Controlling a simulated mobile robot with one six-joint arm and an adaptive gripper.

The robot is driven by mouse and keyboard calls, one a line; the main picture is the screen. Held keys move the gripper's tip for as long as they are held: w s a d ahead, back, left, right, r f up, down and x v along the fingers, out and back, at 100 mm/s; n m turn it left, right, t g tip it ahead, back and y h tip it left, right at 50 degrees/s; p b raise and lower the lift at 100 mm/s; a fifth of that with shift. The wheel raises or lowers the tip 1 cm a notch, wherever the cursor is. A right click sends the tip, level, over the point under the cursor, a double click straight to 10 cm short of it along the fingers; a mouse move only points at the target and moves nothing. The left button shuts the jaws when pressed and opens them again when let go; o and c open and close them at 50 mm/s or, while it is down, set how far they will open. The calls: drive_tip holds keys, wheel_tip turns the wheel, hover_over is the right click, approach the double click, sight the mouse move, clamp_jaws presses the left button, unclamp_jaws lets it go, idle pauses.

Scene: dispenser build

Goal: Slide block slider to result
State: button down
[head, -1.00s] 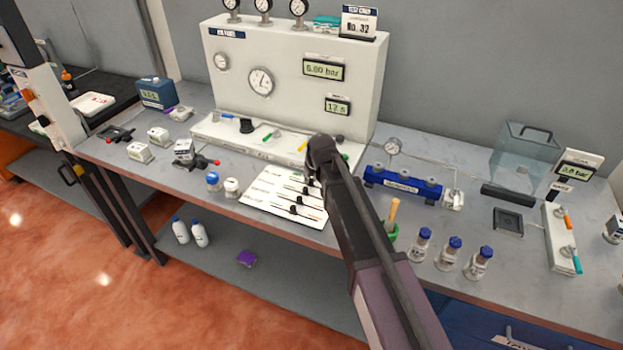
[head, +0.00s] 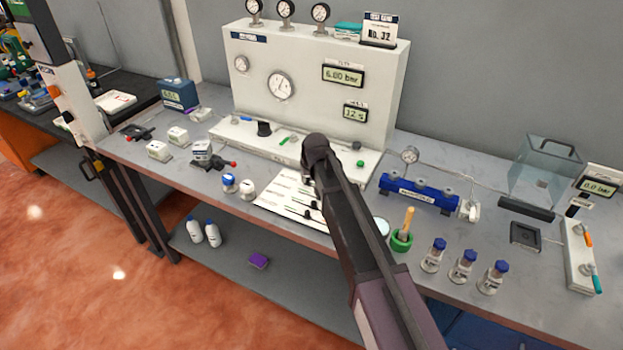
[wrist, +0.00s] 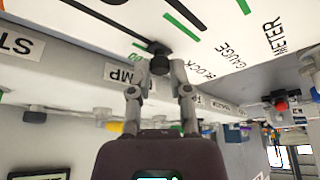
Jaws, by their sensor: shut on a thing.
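The white slider board (head: 270,203) lies on the bench in front of the panel, partly hidden by my arm. Several black slider knobs on black tracks show on it, one at its front edge by my arm. In the wrist view, my gripper (wrist: 159,78) is shut on a black slider knob (wrist: 159,63) at the end of a black track with a green strip beside it. The printed word "BLOCK" (wrist: 203,78) stands close to this knob. "GAUGE" and "METER" mark other tracks. In the head view the fingertips are mostly hidden behind my arm.
The white panel (head: 250,85) rises behind the board, with a ledge (head: 262,143) of knobs close by. Two small jars (head: 247,189) stand left of the board. A green cup (head: 402,241) and several blue-capped vials (head: 463,266) stand right of my arm.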

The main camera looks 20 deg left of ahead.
drive_tip(key=c, duration=0.5)
unclamp_jaws()
drive_tip(key=shift+a, duration=0.25)
drive_tip(key=shift+c, duration=0.2)
drive_tip(key=shift+d, duration=0.25)
